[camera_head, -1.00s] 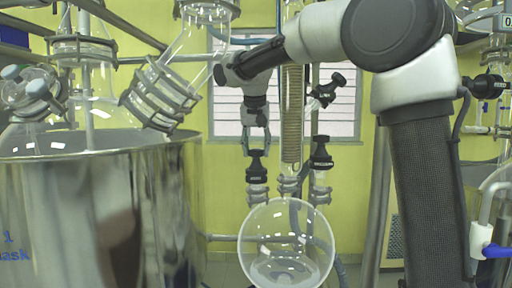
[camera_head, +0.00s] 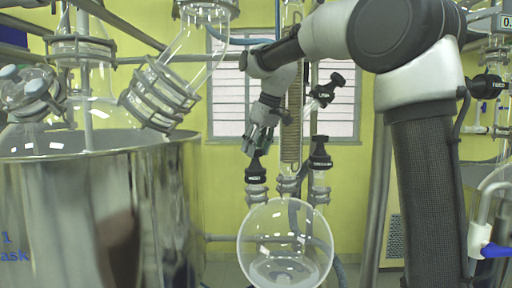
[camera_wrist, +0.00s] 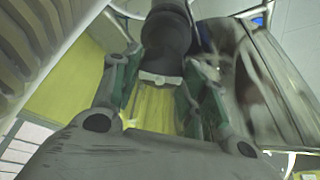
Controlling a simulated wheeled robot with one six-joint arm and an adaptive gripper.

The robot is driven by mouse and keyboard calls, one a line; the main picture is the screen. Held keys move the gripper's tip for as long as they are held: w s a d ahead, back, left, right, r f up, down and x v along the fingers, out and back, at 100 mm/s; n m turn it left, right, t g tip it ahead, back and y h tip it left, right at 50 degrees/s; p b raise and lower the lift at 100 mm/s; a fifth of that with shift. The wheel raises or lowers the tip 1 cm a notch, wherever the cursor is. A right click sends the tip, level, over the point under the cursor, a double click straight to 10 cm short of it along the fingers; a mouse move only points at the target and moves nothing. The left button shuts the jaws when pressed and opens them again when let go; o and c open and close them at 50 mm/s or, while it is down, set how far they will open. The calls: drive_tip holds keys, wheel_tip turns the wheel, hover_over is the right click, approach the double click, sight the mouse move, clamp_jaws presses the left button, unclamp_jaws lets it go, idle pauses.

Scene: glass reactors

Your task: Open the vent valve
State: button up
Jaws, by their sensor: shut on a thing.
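My gripper (camera_head: 260,140) reaches down in front of the glass column and tilts toward the lower left. Its fingers are shut on a black valve knob (camera_head: 256,172), the left one of two upright black valves on the necks above the round glass flask (camera_head: 286,245). In the wrist view the dark knob (camera_wrist: 166,38) shows between the two fingers. The right upright black valve (camera_head: 320,155) stands apart from my gripper, and another black valve (camera_head: 328,90) sits tilted higher up. The small white labels are too blurred to read surely, and the knob's turned position is unclear.
A large steel vessel (camera_head: 100,215) fills the left side, with clamped glassware above it. The ribbed glass column (camera_head: 292,120) stands close behind my gripper. More glassware with a blue-handled tap (camera_head: 495,251) is at the right edge.

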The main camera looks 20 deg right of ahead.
sight(257, 149)
drive_tip(key=shift+n, duration=0.4)
drive_tip(key=o, duration=1)
drive_tip(key=shift+o, duration=0.2)
wheel_tip(257, 149, up, 10)
